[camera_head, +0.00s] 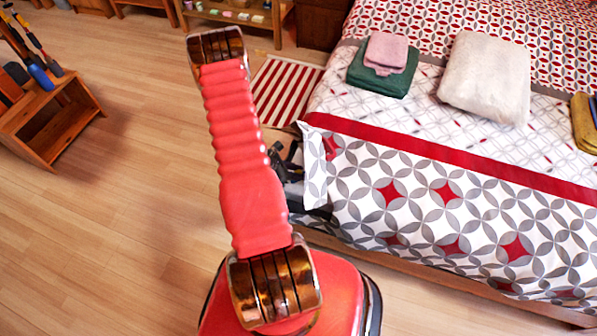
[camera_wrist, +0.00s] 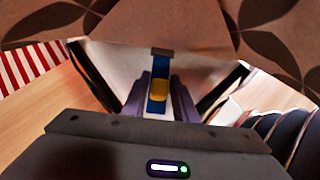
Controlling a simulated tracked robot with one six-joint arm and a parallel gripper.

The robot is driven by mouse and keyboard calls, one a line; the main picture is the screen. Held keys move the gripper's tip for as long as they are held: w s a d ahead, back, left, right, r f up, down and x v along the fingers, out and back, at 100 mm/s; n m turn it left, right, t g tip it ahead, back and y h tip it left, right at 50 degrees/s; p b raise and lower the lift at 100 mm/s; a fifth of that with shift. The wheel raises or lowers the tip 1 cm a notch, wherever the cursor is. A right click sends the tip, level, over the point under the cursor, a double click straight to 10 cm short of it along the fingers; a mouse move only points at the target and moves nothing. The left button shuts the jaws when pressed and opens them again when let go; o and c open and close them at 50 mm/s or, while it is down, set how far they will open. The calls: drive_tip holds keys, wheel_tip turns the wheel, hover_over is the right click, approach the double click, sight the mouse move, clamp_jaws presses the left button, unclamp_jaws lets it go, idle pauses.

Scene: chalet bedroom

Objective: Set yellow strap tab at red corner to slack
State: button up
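In the wrist view, a small yellow tab (camera_wrist: 158,91) sits on an upright blue strap or slide (camera_wrist: 157,103), inside a purple-grey bracket (camera_wrist: 134,101). A dark cap tops the blue part. My gripper (camera_wrist: 160,62) has its two dark fingers spread wide, one on each side of the bracket, and nothing is clamped between them. In the head view, my gripper (camera_head: 287,160) is a dark shape at the bed's near left corner, partly hidden by my red arm and the bedding. The tab cannot be seen there.
Patterned bedding (camera_head: 430,205) with a red band (camera_head: 450,160) hangs over the bed's corner, close above my gripper. Folded towels (camera_head: 383,67) and a white cushion (camera_head: 487,77) lie on the bed. A striped rug (camera_head: 283,95) is beside it. Open wooden floor (camera_head: 110,200) lies left.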

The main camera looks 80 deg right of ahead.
clamp_jaws()
